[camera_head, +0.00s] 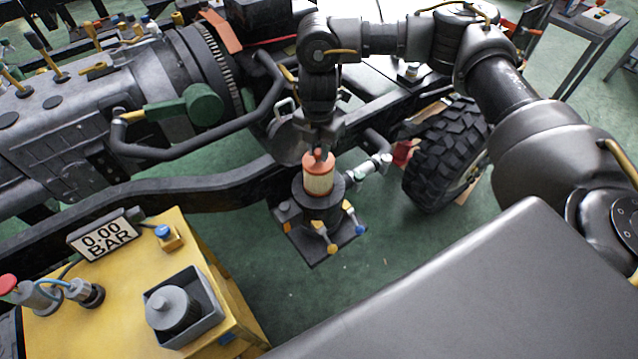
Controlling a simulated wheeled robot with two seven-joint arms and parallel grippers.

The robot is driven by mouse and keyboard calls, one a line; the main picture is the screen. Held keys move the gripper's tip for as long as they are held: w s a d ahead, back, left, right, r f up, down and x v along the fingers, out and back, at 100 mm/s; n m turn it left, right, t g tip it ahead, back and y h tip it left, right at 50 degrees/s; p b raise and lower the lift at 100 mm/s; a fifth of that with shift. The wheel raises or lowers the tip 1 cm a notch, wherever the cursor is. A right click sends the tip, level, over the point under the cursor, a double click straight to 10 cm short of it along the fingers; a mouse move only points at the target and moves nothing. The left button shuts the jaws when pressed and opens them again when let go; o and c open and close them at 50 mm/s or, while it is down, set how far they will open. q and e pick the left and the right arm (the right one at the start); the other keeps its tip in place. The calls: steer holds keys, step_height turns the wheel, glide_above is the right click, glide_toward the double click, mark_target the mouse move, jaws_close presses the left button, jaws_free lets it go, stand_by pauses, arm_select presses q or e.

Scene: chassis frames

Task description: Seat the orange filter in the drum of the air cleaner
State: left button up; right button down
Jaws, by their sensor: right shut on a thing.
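The orange filter (319,178) has a pale pleated body and an orange top with a knob. It stands upright at the mouth of the dark drum of the air cleaner (323,204), on the chassis frame. Its lower part is hidden by the drum's rim, so I cannot tell how deep it sits. My right gripper (318,152) points down from above and is shut on the filter's orange knob. My left gripper is not in view.
A yellow cabinet (215,285) with a 0.00 BAR display (101,238) and a tray holding a grey lid-like part (172,309) stands at the lower left. A black chassis rail (190,192) runs behind the drum. A tyre (445,155) is to the right.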

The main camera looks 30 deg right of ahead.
mark_target(318, 169)
step_height(318, 169, down, 7)
steer(key=shift+b, duration=0.3)
steer(key=shift+f, duration=0.45)
step_height(318, 169, down, 4)
steer(key=shift+r+b, duration=0.25)
steer(key=shift+b, duration=0.2)
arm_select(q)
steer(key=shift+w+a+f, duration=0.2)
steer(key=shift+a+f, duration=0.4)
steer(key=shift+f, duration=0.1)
arm_select(e)
steer(key=shift+f, duration=0.15)
steer(key=shift+f, duration=0.1)
steer(key=c, duration=1.2)
jaws_free()
steer(key=shift+c, duration=0.2)
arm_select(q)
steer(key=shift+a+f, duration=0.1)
